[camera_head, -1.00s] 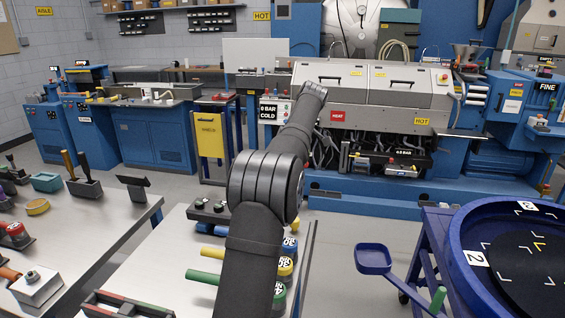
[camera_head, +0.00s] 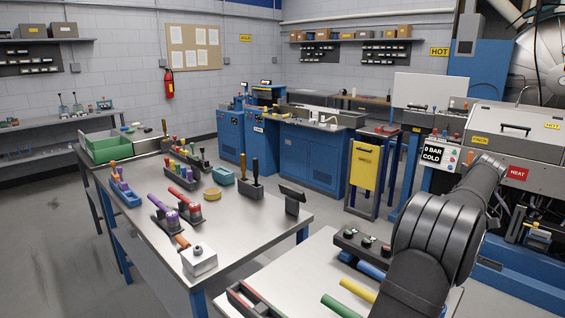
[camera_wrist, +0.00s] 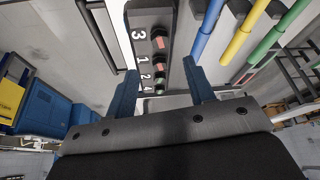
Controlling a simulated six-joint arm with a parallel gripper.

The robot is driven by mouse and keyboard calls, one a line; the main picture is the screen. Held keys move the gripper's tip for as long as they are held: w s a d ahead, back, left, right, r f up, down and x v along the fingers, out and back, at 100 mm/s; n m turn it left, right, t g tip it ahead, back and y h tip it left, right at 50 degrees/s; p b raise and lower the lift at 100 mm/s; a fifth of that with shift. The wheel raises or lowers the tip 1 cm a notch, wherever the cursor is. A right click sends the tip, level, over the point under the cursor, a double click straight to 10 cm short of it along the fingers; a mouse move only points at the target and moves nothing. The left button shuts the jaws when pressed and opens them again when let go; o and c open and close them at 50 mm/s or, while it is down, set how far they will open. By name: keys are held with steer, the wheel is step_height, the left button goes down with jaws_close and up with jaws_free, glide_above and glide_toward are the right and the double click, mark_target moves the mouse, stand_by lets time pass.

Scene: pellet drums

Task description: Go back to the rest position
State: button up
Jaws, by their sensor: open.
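My gripper (camera_wrist: 162,88) shows in the wrist view as two blue fingers spread apart with nothing between them. Beyond the fingers is a dark block (camera_wrist: 150,22) marked with numbers and carrying a row of knobs. It also shows in the head view (camera_head: 362,246), on the near pale table (camera_head: 290,262). In the head view my dark arm reaches up from the bottom right, over that table's right side. My fingertips cannot be made out there.
Blue (camera_head: 371,270), yellow (camera_head: 358,290) and green (camera_head: 340,306) handles lie beside my arm. A metal workbench (camera_head: 238,214) with tools and a green bin (camera_head: 108,149) stands at left. A blue machine with a HEAT sign (camera_head: 518,174) is at right. Floor at far left is clear.

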steer(key=x, duration=1.1)
steer(key=v, duration=1.7)
steer(key=x, duration=1.6)
steer(key=shift+w+a+f, duration=0.1)
steer(key=shift+a+f, duration=0.05)
steer(key=shift+f, duration=0.1)
steer(key=shift+f+m, duration=0.2)
steer(key=shift+m, duration=0.1)
steer(key=m, duration=0.1)
steer(key=m+t+h, duration=0.1)
steer(key=m, duration=0.1)
steer(key=shift+a+m, duration=0.2)
steer(key=shift+m, duration=0.1)
steer(key=m+h, duration=0.1)
steer(key=m, duration=0.1)
steer(key=m+t, duration=0.1)
steer(key=m, duration=0.2)
steer(key=shift+a+h, duration=0.2)
steer(key=shift+h, duration=0.2)
steer(key=m, duration=0.2)
steer(key=m+h, duration=0.1)
steer(key=m, duration=0.1)
steer(key=shift+a+h, duration=0.15)
steer(key=shift+h, duration=0.15)
steer(key=shift+a+m+h, duration=0.15)
steer(key=shift+m+h, duration=0.55)
steer(key=shift+m, duration=1.2)
